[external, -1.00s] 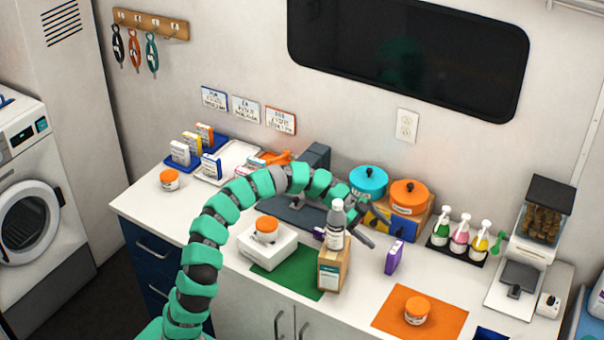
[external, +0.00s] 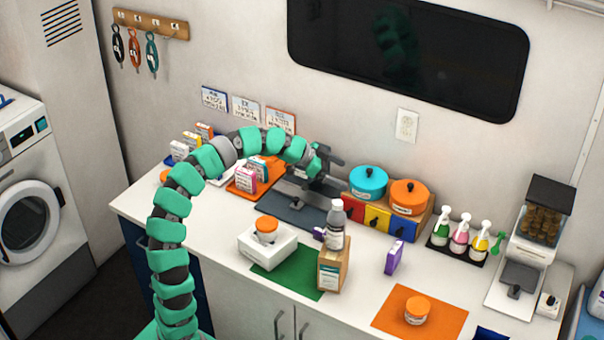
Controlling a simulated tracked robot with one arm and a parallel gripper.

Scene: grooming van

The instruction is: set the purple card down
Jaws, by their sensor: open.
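The purple card (external: 394,256) stands on edge on the white counter, between the bottle on its box and the orange mat. Nothing is touching it. A smaller purple thing (external: 319,233) sits behind the bottle, partly hidden, and I cannot tell what it is. My gripper (external: 328,172) is open and appears empty, up and to the left of the card. It is over or in front of the dark grey stand, and its fingers blend with it.
A grey bottle (external: 336,225) on a cardboard box (external: 333,268) stands left of the card. An orange mat (external: 388,312) holds an orange-lidded jar (external: 416,311). Drawers with two pots (external: 368,182) stand behind. Bare counter surrounds the card.

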